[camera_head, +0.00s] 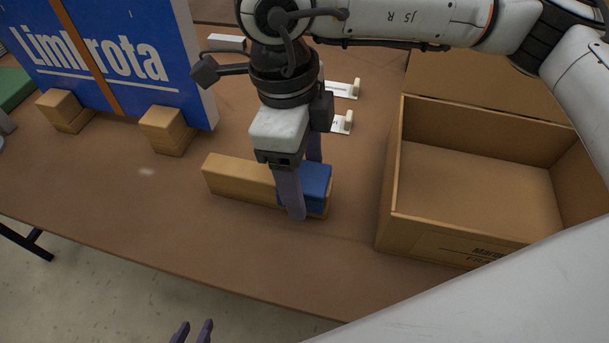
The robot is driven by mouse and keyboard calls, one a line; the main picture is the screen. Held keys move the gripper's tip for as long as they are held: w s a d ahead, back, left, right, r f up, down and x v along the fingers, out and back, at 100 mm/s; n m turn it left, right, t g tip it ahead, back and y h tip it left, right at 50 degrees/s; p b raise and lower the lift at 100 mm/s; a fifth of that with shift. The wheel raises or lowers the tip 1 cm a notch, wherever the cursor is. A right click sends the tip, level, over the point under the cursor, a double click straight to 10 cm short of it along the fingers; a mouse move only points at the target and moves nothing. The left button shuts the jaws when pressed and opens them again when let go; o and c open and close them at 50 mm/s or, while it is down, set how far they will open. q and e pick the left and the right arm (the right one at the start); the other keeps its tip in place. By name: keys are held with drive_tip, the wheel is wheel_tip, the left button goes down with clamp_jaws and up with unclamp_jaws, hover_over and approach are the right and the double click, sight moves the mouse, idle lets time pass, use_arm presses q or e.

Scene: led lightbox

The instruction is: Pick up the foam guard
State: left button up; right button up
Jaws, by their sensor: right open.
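A blue block, which looks like the foam guard (318,180), sits at the right end of a long wooden block (235,178) on the table. My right gripper (304,186) points down over it. One finger is in front of the blue block and the other is behind it, its tip hidden. The jaws are open around the blue block; whether a finger touches it I cannot tell. My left gripper (191,332) shows only its two fingertips at the bottom edge, apart and empty, off the table's front edge.
An open, empty cardboard box (480,185) stands to the right. A blue lettered panel (120,50) stands at the back left, with two wooden blocks (167,131) at its foot. Small white pieces (342,122) lie behind my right gripper. The table front (150,215) is clear.

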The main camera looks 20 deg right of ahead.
sight(304, 175)
drive_tip(key=shift+f, duration=0.3)
drive_tip(key=c, duration=1.1)
wheel_tip(304, 175, up, 10)
drive_tip(key=shift+r, duration=0.1)
drive_tip(key=o, duration=0.4)
drive_tip(key=c, duration=0.5)
